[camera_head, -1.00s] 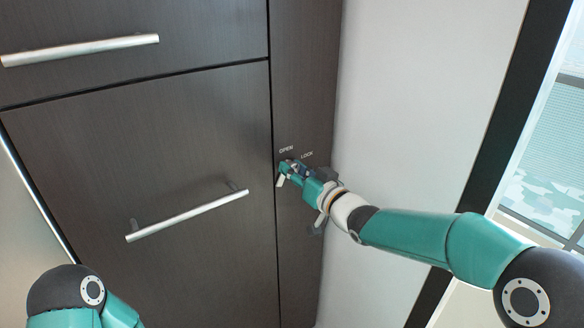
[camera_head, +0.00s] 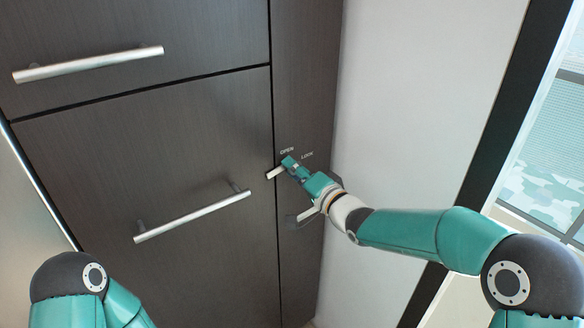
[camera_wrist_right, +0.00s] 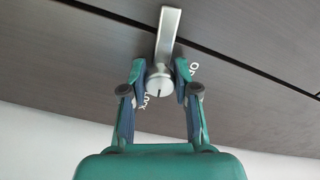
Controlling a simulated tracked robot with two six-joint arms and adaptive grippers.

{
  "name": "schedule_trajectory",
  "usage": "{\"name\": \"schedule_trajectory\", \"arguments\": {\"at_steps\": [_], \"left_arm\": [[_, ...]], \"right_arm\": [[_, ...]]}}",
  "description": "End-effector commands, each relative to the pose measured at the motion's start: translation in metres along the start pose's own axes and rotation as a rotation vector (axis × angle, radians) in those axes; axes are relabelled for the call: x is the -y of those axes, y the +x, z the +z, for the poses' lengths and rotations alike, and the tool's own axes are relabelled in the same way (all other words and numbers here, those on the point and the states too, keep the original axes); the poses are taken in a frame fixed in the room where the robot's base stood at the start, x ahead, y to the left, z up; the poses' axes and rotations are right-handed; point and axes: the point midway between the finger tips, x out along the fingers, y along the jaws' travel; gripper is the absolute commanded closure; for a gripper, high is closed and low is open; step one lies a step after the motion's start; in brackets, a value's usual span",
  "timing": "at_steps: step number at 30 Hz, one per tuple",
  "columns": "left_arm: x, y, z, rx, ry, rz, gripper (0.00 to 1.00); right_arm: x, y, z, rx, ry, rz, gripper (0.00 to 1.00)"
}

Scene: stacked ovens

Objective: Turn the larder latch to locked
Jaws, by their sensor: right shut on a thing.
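The larder latch is a silver lever (camera_head: 275,173) on the narrow dark panel, pointing left and slightly down from its pivot. In the right wrist view its flat bar (camera_wrist_right: 169,30) runs up from a round hub (camera_wrist_right: 159,83) with a dark mark. The labels OPEN (camera_head: 287,151) and LOCK (camera_head: 307,155) sit just above it. My right gripper (camera_head: 288,163) is shut on the latch, with its fingers on either side of the hub, and partly hides the pivot in the head view. My left gripper is out of view.
A large dark door with a bar handle (camera_head: 192,217) is left of the latch, and another front with a bar handle (camera_head: 90,64) is above it. A plain white wall (camera_head: 410,110) stands to the right. The space before the doors looks clear.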

Motion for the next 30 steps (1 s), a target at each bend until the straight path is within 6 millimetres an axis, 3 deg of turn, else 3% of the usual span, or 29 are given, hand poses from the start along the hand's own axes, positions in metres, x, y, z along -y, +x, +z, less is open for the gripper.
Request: {"name": "schedule_trajectory", "arguments": {"at_steps": [11,27,28,30], "left_arm": [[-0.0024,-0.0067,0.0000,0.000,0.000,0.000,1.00],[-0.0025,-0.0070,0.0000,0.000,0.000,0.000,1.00],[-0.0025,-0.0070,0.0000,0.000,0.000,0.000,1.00],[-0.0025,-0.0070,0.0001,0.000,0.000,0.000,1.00]], "right_arm": [[-0.0058,-0.0010,0.0017,0.003,0.191,0.013,1.00],[-0.0075,-0.0011,0.0021,0.002,0.222,0.016,1.00],[-0.0075,-0.0011,0.0021,0.002,0.222,0.016,0.69],[-0.0074,-0.0011,0.0021,0.002,0.221,0.016,0.57]]}}
